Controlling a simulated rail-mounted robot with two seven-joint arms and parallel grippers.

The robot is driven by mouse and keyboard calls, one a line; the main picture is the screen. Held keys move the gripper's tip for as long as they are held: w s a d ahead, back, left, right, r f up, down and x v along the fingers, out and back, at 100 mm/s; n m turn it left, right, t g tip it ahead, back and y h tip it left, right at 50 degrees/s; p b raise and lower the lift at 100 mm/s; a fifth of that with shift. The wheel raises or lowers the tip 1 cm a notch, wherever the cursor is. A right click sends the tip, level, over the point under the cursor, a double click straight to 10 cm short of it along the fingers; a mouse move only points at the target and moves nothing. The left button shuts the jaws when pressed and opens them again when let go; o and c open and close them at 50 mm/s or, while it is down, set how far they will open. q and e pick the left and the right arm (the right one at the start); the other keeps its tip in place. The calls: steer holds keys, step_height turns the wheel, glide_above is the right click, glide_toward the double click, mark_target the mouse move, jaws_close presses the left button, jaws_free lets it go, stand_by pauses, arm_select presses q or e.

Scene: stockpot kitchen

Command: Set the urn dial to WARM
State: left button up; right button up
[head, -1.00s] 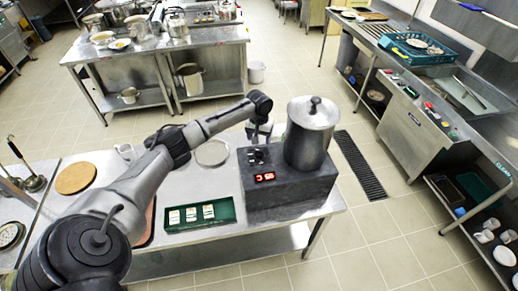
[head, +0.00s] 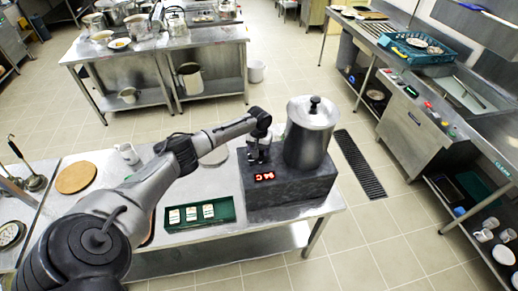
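The urn (head: 311,130) is a steel pot with a lid and black knob. It stands on a dark grey box-shaped base (head: 300,188) on the steel table. A red lit display (head: 265,176) is on the front of the base; its characters are too small to read surely. My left gripper (head: 257,157) points down at the left part of the base, just behind the display. It covers the spot where the dark dial showed earlier, so the dial and its setting are hidden. Whether the fingers touch it or are open I cannot tell. My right gripper is out of view.
A green tray (head: 228,214) with several white cards lies left of the base. A round wooden board (head: 76,177), a white mug (head: 127,153) and ladles (head: 35,182) are further left. A floor drain (head: 360,165) and open floor lie to the right.

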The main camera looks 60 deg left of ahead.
arm_select(q)
steer(key=c, duration=0.8)
steer(key=shift+r+n+p, duration=0.2)
steer(key=shift+n+p, duration=0.4)
steer(key=shift+p, duration=0.4)
steer(key=n+p, duration=0.4)
steer(key=shift+d, duration=0.1)
steer(key=n+p, duration=0.2)
steer(key=n, duration=0.1)
steer(key=shift+f+n+p, duration=0.1)
steer(key=shift+n+p, duration=0.8)
steer(key=shift+n, duration=0.8)
steer(key=shift+f, duration=0.1)
steer(key=o, duration=0.9)
steer(key=shift+o, duration=0.2)
